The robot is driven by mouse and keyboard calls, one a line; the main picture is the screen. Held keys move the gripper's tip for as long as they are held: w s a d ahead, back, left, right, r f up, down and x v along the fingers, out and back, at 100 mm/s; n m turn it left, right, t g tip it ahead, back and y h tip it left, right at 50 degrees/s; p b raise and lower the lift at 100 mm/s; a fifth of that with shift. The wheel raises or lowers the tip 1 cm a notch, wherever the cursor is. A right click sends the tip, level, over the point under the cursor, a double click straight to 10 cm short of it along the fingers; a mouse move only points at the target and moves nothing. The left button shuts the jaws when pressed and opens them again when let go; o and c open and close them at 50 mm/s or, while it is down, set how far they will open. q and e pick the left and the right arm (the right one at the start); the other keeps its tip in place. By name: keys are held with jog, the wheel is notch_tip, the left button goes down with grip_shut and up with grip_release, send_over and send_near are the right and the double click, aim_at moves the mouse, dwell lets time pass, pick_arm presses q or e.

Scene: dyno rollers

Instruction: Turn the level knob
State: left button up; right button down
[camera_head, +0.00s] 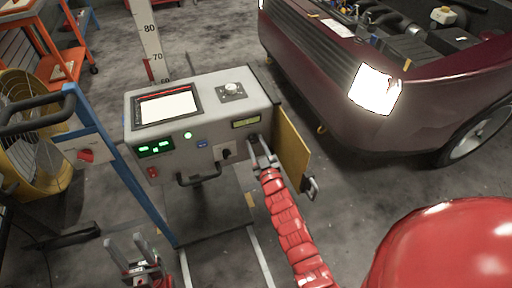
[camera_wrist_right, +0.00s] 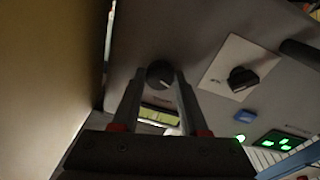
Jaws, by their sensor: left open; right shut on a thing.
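A round black knob (camera_wrist_right: 160,72) on the front panel of the grey machine (camera_head: 205,116) sits between the fingertips of my right gripper (camera_wrist_right: 163,80) in the right wrist view. In the head view my right gripper (camera_head: 262,151) is at the right end of that panel, below the small yellow display (camera_head: 246,122), and mostly hides this knob. The jaws are shut on it. A second black knob (camera_wrist_right: 242,78) on a white plate is beside it, untouched. No knob label is readable. My left gripper (camera_head: 141,252) is open and empty, low in the head view.
A yellow panel (camera_head: 291,148) stands just right of my right gripper. A black handle (camera_head: 199,179) juts from the machine's front. A blue post (camera_head: 126,165) is to the left. The dark red car (camera_head: 340,65) is behind right.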

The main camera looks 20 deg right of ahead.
jog(key=shift+n, duration=0.6)
jog(key=shift+c, duration=2.2)
grip_release()
jog(key=s+f, duration=0.1)
jog(key=s, duration=1.6)
jog(key=shift+s+d+b, duration=0.15)
jog(key=shift+s+b, duration=0.05)
jog(key=shift+b, duration=0.1)
jog(key=shift+f, duration=0.1)
